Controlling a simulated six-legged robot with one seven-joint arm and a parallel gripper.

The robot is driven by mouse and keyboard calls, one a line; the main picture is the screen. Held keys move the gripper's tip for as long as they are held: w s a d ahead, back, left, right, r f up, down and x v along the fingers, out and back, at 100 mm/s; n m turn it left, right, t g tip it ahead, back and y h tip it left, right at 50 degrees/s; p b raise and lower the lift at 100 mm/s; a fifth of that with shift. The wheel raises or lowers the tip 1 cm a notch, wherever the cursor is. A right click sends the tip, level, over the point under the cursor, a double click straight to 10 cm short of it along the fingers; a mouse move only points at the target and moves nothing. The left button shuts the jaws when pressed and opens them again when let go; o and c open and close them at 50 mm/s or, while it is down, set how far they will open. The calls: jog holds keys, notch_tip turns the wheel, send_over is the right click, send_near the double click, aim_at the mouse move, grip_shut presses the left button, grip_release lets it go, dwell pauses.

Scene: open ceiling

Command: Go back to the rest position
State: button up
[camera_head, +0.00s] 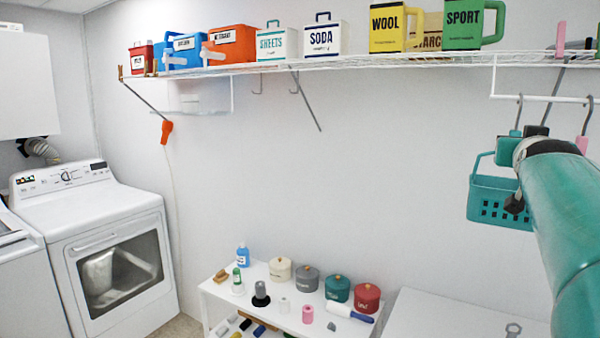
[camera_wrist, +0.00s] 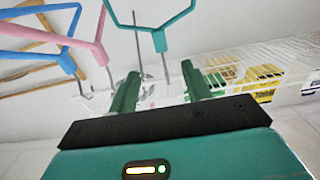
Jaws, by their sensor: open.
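My gripper (camera_wrist: 160,88) is open in the wrist view, with two green fingers apart and nothing between them. Teal, pink and blue hangers, including the teal hanger (camera_wrist: 150,30), show beyond the fingertips. In the head view my teal arm reaches up from the lower right to the hanging rail (camera_head: 545,98). The arm's end is beside the teal basket (camera_head: 487,212), which hangs under the rail. The fingers cannot be made out in the head view, and whether the arm touches the basket cannot be told.
A wire shelf (camera_head: 340,62) with several labelled boxes runs along the wall. A white dryer (camera_head: 85,215) stands at left. A low white table (camera_head: 235,300) holds several pots, bottles and small items. A white surface (camera_head: 430,315) lies beside it. The middle wall is mostly clear.

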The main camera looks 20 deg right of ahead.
jog(key=w+a+f+n+y, duration=0.2)
jog(key=a+f+y, duration=0.2)
jog(key=a+f, duration=0.55)
jog(key=w+a+f+n+y, duration=0.25)
jog(key=a+f+y, duration=0.35)
jog(key=a, duration=0.7)
jog(key=s+a+f+n+g+y, duration=0.1)
jog(key=s+a+f+n+g, duration=0.1)
jog(key=s+a+f, duration=0.5)
jog(key=s+a+f+n+g+y, duration=0.2)
jog(key=s+a+f, duration=0.5)
jog(key=a+f, duration=0.6)
jog(key=shift+s+f+n+g, duration=0.2)
jog(key=shift+f+n+g, duration=0.25)
jog(key=shift+g, duration=0.75)
jog(key=shift+r, duration=0.15)
jog(key=shift+c, duration=1.4)
